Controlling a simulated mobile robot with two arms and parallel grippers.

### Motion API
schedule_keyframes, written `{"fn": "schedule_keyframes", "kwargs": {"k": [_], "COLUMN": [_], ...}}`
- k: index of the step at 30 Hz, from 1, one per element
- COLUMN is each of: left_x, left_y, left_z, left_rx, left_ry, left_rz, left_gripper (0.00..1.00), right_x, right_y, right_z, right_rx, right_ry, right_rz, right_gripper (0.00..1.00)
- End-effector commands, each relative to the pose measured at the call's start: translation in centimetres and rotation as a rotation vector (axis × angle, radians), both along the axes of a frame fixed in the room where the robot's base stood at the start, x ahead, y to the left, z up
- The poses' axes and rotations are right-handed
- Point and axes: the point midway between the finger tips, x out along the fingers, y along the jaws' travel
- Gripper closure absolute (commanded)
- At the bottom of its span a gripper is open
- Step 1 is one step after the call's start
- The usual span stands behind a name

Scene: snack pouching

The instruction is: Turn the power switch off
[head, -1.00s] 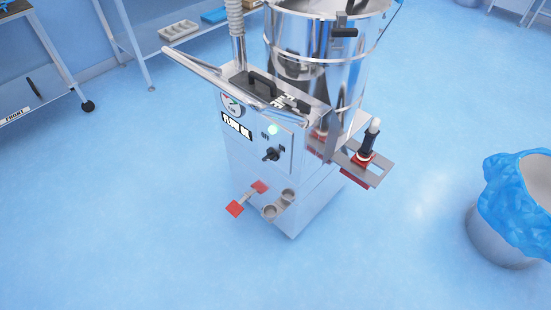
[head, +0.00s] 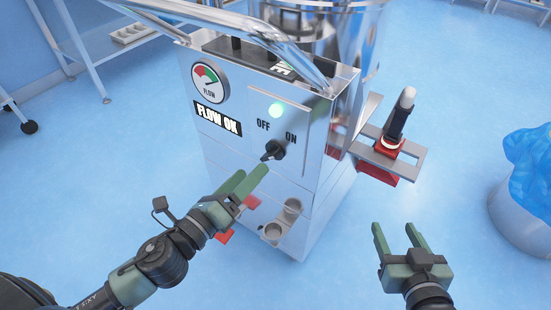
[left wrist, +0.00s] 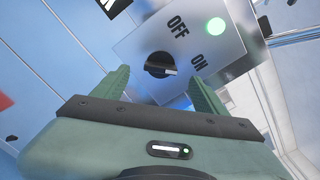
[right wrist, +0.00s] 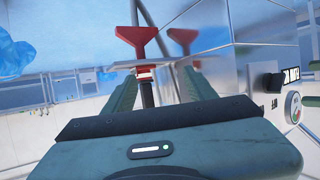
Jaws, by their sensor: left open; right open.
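The power switch is a black rotary knob (head: 273,150) on the machine's steel front panel, below the printed OFF and ON labels. It also shows in the left wrist view (left wrist: 158,65), between the fingertips in the picture; I cannot tell for sure which label it points to. A green lamp (head: 277,110) above the labels is lit. My left gripper (head: 253,169) is open and empty, its fingertips just in front of and below the knob, apparently not touching it. My right gripper (head: 393,225) is open and empty, right of the machine.
A steel bracket (head: 415,157) with a red and black handle (head: 397,115) sticks out right of the panel. A steel bar crosses above the panel. Red pedals and cups sit low on the machine's front. A blue-lined bin (head: 530,175) stands at the far right.

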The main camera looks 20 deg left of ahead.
Motion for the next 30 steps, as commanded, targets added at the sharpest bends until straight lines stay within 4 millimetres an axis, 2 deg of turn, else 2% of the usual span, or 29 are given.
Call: {"fn": "schedule_keyframes", "kwargs": {"k": [18,29,30], "left_x": [6.7,7.2,7.2], "left_y": [-2.4,-2.6,-2.6], "left_z": [0.2,0.1,0.1], "left_rx": [0.000,-0.001,-0.001], "left_ry": [-0.002,0.001,0.001], "left_rz": [0.000,0.001,0.001], "left_gripper": [0.27,0.27,0.30], "right_x": [-1.0,-1.0,-1.0], "right_y": [-0.5,-0.5,-0.5], "right_z": [-1.5,-1.5,-1.5], "right_rx": [-0.022,-0.022,-0.022], "right_ry": [0.092,0.092,0.092], "right_rz": [-0.007,-0.007,-0.007], "right_gripper": [0.44,0.44,0.44]}}
